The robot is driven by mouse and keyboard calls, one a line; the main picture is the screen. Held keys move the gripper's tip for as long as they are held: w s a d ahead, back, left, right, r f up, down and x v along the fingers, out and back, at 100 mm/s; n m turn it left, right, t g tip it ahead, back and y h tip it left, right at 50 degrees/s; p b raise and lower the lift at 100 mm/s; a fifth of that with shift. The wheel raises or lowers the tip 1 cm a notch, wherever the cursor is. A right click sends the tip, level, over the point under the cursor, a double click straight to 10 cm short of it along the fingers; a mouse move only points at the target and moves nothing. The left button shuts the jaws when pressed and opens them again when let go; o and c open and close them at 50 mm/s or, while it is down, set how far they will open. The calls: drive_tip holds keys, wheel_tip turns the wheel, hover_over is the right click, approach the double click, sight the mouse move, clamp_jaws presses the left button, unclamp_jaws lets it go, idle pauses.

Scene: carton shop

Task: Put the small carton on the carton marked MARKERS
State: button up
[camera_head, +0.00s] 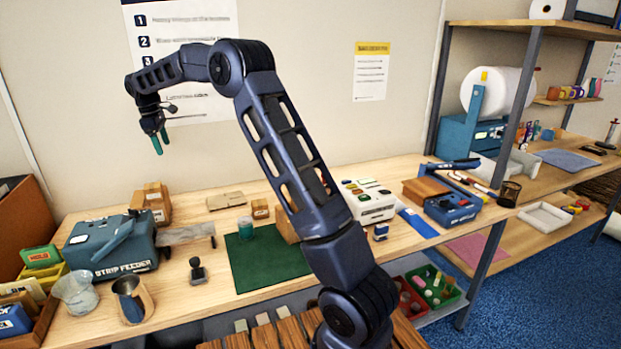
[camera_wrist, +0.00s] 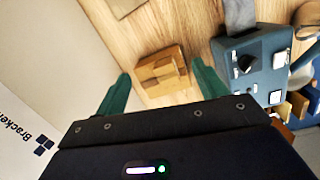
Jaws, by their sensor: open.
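My gripper (camera_head: 160,142) is raised high over the back left of the bench, fingers open and empty, pointing down. A small brown carton (camera_head: 260,209) stands at the back edge of the green mat. A larger brown carton (camera_head: 285,230) beside it is mostly hidden behind my arm. Brown cartons (camera_head: 152,203) stand close together behind the strip feeder. In the wrist view they show as a brown carton group (camera_wrist: 161,70) below and between my open fingertips, well apart from them. No MARKERS lettering is readable on any carton.
The strip feeder (camera_head: 110,245) stands just in front of the carton group. A flat carton piece (camera_head: 226,201) lies at the back. A metal jug (camera_head: 131,299), a clear beaker (camera_head: 77,293) and a stamp (camera_head: 197,271) are in front. The green mat (camera_head: 262,265) is largely clear.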

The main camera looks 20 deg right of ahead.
drive_tip(key=s+d+r+m+t, duration=0.1)
drive_tip(key=s+d+r+m, duration=0.4)
drive_tip(key=s+d, duration=0.7)
drive_tip(key=s+d+r+m+t, duration=0.1)
drive_tip(key=s+d+r+m, duration=0.35)
drive_tip(key=s+d, duration=0.75)
drive_tip(key=s+d+f+m, duration=0.2)
drive_tip(key=s+d, duration=0.3)
drive_tip(key=s, duration=0.3)
drive_tip(key=s+d+f+m+t, duration=0.1)
drive_tip(key=s+d+f+m, duration=0.1)
drive_tip(key=s, duration=0.6)
drive_tip(key=s+d+f+m+t+y, duration=0.1)
drive_tip(key=s+d+f+m, duration=0.1)
drive_tip(key=s+d+f, duration=0.2)
drive_tip(key=s+d, duration=0.3)
drive_tip(key=s, duration=0.1)
drive_tip(key=shift+d+f, duration=0.3)
